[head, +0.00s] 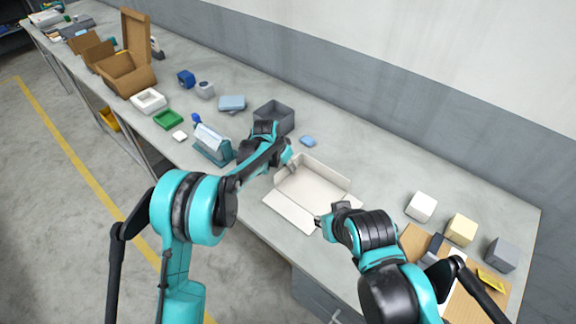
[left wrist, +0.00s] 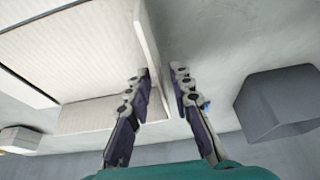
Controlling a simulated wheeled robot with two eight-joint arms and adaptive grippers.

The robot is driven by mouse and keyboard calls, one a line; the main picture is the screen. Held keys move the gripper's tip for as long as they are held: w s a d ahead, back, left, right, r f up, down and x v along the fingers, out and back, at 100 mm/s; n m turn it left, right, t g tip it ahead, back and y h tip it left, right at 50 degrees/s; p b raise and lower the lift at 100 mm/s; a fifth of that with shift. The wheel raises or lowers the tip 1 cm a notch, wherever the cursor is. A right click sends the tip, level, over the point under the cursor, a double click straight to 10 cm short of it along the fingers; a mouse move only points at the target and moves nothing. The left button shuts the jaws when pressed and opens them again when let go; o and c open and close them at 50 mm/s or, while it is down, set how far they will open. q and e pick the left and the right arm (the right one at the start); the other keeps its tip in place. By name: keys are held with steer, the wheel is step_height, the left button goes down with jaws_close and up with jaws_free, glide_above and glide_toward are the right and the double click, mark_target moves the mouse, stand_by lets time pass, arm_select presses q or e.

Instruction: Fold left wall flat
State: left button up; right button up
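A cream open box (head: 308,188) lies on the bench between my two arms. Its back wall (head: 326,171) stands up, and its front flap (head: 289,212) lies out flat toward me. My left gripper (head: 290,163) is at the box's left back corner, partly hiding the left wall there. In the left wrist view a pale upright wall (left wrist: 151,45) runs between the parted fingers of the left gripper (left wrist: 162,72), with a gap to the right finger. My right gripper (head: 319,221) is low by the box's front right corner; its fingers are too small to read.
A grey open bin (head: 274,116) stands behind my left gripper and also shows in the left wrist view (left wrist: 277,102). A small blue block (head: 308,141) lies behind the box. Several blocks, including a white one (head: 421,207), stand on the right.

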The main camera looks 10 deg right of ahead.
arm_select(q)
jaws_close()
steer(key=shift+w+a+g+h, duration=0.4)
steer(key=shift+w+g+h, duration=0.1)
steer(key=shift+g+h, duration=0.25)
steer(key=shift+w+a+f+n+g+h+b, duration=0.3)
steer(key=shift+w+g+h+b, duration=0.2)
steer(key=shift+g+h, duration=0.35)
steer(key=shift+w+a+f+n+g+h+b, duration=0.15)
steer(key=shift+w+a+n+g+h+b, duration=0.35)
steer(key=shift+g, duration=0.4)
steer(key=shift+s+d, duration=0.15)
steer(key=shift+o, duration=1.5)
jaws_free()
steer(key=shift+r, duration=0.1)
